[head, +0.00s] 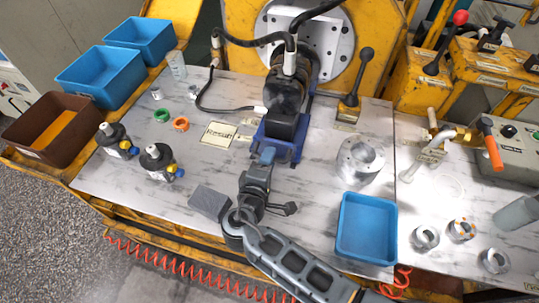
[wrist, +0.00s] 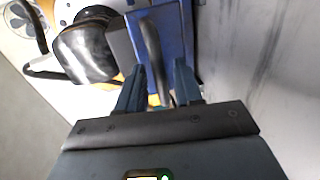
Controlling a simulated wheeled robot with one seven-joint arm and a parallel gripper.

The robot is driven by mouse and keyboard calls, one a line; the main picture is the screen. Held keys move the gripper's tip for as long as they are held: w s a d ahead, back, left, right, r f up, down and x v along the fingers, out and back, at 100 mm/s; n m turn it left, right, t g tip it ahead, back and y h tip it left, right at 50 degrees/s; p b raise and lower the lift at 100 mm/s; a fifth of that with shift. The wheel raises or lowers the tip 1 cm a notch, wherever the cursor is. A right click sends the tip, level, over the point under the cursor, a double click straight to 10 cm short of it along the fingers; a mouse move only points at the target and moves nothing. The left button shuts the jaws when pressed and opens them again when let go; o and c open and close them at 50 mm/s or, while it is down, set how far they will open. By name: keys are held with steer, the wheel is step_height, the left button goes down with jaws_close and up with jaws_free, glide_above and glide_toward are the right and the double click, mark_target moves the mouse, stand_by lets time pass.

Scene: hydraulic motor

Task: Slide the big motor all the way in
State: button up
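The big motor (head: 287,95) is a dark cylinder with hoses on top. It sits on a blue carriage (head: 296,152) in front of the round metal flange plate (head: 335,45). Its dark body also shows in the wrist view (wrist: 88,50), left of the blue carriage (wrist: 176,35). My gripper (head: 267,153) is at the near end of the carriage. In the wrist view my gripper (wrist: 158,68) has its fingers apart, one on each side of a grey bar-like handle (wrist: 151,45). Gaps show beside the bar, and I see no firm grip. The motor's far end is partly hidden.
A lever (head: 354,85) and a metal ring housing (head: 360,160) stand right of the carriage. A blue bin (head: 367,258) is at the front right. Two small dark motors (head: 157,160) stand on the left. Hoses cross behind the motor. Marble tabletop left of the carriage is mostly clear.

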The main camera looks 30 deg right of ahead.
steer(key=shift+w+d+f, duration=0.15)
steer(key=shift+w+d, duration=0.3)
steer(key=shift+w, duration=0.05)
jaws_close()
stand_by(0.4)
